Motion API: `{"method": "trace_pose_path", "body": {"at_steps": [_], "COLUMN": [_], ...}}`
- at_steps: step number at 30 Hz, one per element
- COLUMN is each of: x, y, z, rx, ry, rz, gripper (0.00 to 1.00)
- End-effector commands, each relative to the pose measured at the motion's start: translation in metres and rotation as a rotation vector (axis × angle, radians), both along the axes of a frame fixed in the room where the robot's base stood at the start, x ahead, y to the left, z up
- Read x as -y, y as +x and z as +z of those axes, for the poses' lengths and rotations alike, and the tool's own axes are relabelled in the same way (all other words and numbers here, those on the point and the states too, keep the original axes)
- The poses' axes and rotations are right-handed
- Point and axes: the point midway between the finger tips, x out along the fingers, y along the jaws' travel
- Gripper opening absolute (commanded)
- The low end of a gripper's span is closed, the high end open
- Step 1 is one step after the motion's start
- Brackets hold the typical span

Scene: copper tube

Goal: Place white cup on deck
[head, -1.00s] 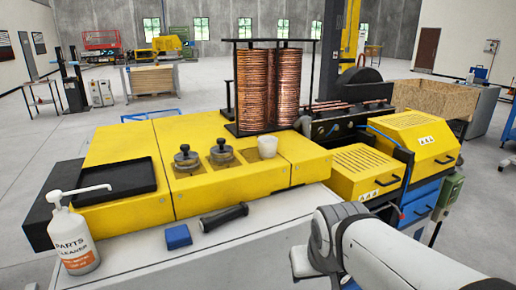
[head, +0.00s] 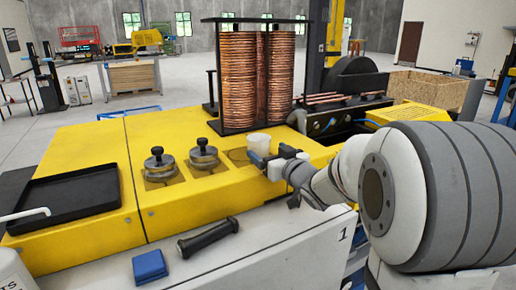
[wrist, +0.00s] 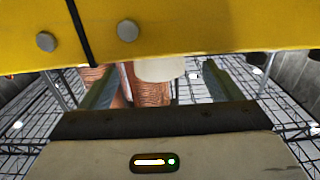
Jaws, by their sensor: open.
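The white cup (head: 258,143) stands upright on the yellow deck (head: 75,150), to the right of two metal weights and in front of the copper coils. My gripper (head: 272,157) is open in front of the cup's lower right side and hides its base. In the wrist view, which looks upside down, the cup (wrist: 160,69) shows between the two spread fingers (wrist: 157,85), a little beyond them. I cannot see any contact between the fingers and the cup.
Two weights with knobs (head: 203,154) sit left of the cup. Tall copper coils (head: 240,80) stand behind it in a black frame. A black tray (head: 70,195) lies at the left. A black-handled tool (head: 208,238) and a blue block (head: 149,265) lie on the lower ledge.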

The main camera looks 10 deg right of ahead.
Motion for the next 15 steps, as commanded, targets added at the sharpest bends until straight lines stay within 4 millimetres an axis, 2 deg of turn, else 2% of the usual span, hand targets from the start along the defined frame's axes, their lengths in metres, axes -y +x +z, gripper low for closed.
{"method": "trace_pose_path", "body": {"at_steps": [15], "x": [-0.016], "y": [0.062], "z": [0.005], "rx": [-0.002], "ry": [-0.001], "rz": [-0.007], "gripper": [0.85]}}
